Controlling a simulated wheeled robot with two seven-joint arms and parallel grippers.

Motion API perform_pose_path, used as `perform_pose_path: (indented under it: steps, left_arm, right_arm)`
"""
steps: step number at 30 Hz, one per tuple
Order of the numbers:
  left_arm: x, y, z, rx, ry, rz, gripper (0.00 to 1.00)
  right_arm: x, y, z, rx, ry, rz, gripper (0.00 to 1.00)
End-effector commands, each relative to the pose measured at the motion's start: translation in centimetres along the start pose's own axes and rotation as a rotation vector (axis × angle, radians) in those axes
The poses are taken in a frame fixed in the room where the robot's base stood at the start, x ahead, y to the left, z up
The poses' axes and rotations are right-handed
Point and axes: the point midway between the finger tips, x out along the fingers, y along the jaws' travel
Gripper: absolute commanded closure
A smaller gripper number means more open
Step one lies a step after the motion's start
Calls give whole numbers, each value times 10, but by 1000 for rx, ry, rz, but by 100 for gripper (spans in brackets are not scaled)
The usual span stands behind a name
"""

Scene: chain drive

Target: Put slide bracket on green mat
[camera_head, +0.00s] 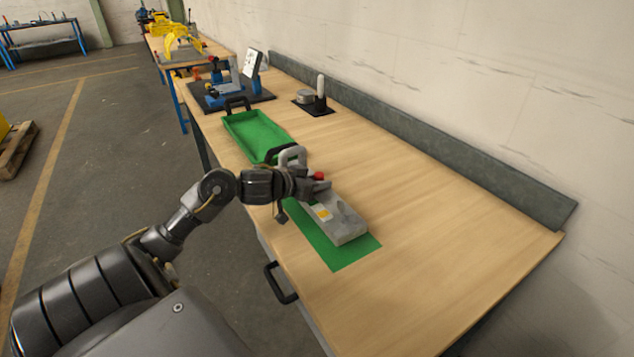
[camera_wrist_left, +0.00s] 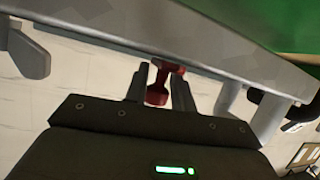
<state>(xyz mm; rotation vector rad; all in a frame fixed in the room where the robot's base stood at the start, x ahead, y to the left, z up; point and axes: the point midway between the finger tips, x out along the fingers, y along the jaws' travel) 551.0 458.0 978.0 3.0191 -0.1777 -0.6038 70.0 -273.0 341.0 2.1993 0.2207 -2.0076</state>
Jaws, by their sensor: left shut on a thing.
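The slide bracket (camera_head: 347,226) is a long grey metal piece with a small yellow patch, over the green mat (camera_head: 347,257) near the table's front edge. I cannot tell whether it touches the mat. My left gripper (camera_head: 318,180) is shut on the bracket's red knob, at its far end. In the left wrist view, the red knob (camera_wrist_left: 157,92) sits between the two fingers, against the bracket's grey body (camera_wrist_left: 130,40). The gripper and hand hide part of the bracket. My right gripper is not in view.
A green tray (camera_head: 262,135) with dark handles lies beyond the hand. A black fixture board (camera_head: 232,97) and a small black base with a pale post (camera_head: 320,92) stand farther back. A grey ledge (camera_head: 420,130) runs along the wall. The table right of the mat is clear.

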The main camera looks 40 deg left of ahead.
Motion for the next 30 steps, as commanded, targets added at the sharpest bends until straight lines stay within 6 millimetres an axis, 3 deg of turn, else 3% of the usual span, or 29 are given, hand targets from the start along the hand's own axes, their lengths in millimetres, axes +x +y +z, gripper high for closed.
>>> perform_pose_path:
  steps: [8,17,28,29,30]
  left_arm:
    - [6,-5,2,-2,7,-1,100]
    - [18,-9,30,-2,7,-1,100]
    - [19,-9,32,1,7,-1,100]
    - [20,-8,36,0,-1,-1,74]
    - [20,-8,35,1,0,-1,68]
  right_arm:
    - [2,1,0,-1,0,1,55]
    - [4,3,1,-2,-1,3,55]
    - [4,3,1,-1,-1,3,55]
    - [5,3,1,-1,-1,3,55]
    - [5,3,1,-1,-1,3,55]
